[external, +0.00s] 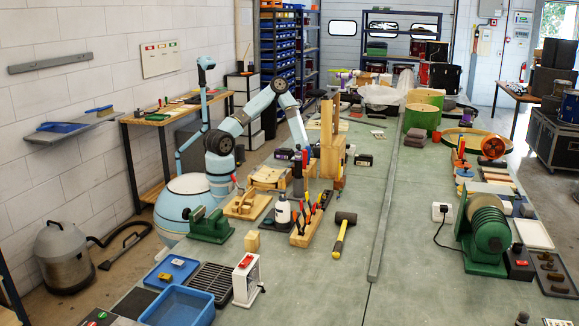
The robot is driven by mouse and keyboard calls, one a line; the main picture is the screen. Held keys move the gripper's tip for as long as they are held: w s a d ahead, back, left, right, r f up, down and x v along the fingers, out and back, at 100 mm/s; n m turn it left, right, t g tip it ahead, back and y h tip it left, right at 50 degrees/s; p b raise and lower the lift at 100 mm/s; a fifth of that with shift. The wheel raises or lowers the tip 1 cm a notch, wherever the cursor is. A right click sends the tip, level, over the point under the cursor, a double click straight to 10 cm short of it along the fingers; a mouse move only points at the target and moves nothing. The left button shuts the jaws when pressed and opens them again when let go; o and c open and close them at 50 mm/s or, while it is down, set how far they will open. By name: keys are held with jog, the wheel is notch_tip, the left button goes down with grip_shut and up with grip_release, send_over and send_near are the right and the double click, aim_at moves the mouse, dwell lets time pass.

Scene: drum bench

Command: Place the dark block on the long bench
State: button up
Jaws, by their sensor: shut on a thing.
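The long bench (320,290) has a grey-green top and runs from the front of the external view towards the back. My light-blue arm reaches over its left edge and bends down. My gripper (305,168) is over the left part of the bench, near the wooden stands. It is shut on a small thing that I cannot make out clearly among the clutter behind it. I cannot tell for sure which thing is the dark block. A small dark box (363,160) lies to the right of the wooden stand.
A long grey bar (383,215) lies along the bench.

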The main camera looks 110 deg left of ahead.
jog(key=o, duration=1.1)
